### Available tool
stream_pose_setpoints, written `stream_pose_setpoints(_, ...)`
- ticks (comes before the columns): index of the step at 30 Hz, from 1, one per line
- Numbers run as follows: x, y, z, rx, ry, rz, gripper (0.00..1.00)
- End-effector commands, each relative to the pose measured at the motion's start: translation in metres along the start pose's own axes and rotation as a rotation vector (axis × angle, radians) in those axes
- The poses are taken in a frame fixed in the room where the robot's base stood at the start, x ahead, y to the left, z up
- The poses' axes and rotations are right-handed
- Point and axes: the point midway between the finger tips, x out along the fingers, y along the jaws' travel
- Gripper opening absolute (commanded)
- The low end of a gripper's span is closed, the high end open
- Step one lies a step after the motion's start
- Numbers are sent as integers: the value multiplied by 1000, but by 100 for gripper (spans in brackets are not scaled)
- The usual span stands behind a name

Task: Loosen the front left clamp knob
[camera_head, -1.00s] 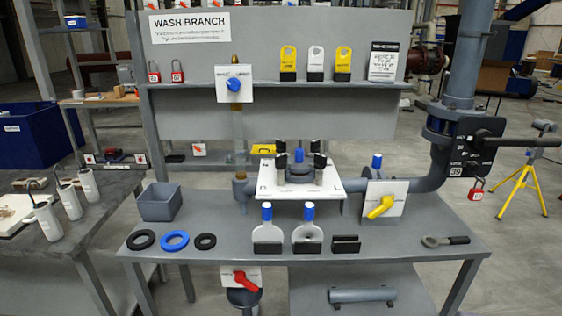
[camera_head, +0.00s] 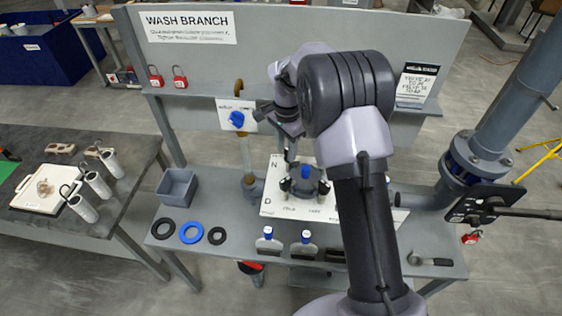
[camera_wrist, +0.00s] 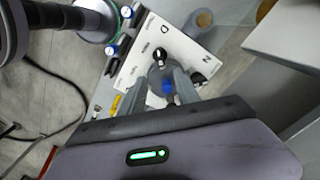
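The filter press (camera_head: 304,187) is a dark grey round body with a blue top, on a white lettered board (camera_head: 272,208). Black clamp knobs stand around it. The front left clamp knob (camera_head: 286,184) is at its near left; in the wrist view a black round knob (camera_wrist: 160,53) near the letter D appears to be the same one. My gripper (camera_head: 289,154) hangs above the press's left side, apart from the knobs. In the wrist view two grey fingers (camera_wrist: 162,80) look spread and empty, with the press between them. My arm hides the right of the board.
A blue valve handle (camera_head: 237,119) on a white plate is close left of my wrist. The back panel (camera_head: 300,60) rises behind. A grey bin (camera_head: 177,187), rings (camera_head: 190,232) and blue-topped parts (camera_head: 268,243) lie on the bench. A large pipe (camera_head: 510,90) stands right.

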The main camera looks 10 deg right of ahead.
Motion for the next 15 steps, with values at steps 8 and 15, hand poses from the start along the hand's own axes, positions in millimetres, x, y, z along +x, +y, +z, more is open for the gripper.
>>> stream_pose_setpoints(8, 86, 2, 1, -1, -3, 5, 38)
stream_pose_setpoints(15, 137, 1, 1, -1, -2, 1, 38)
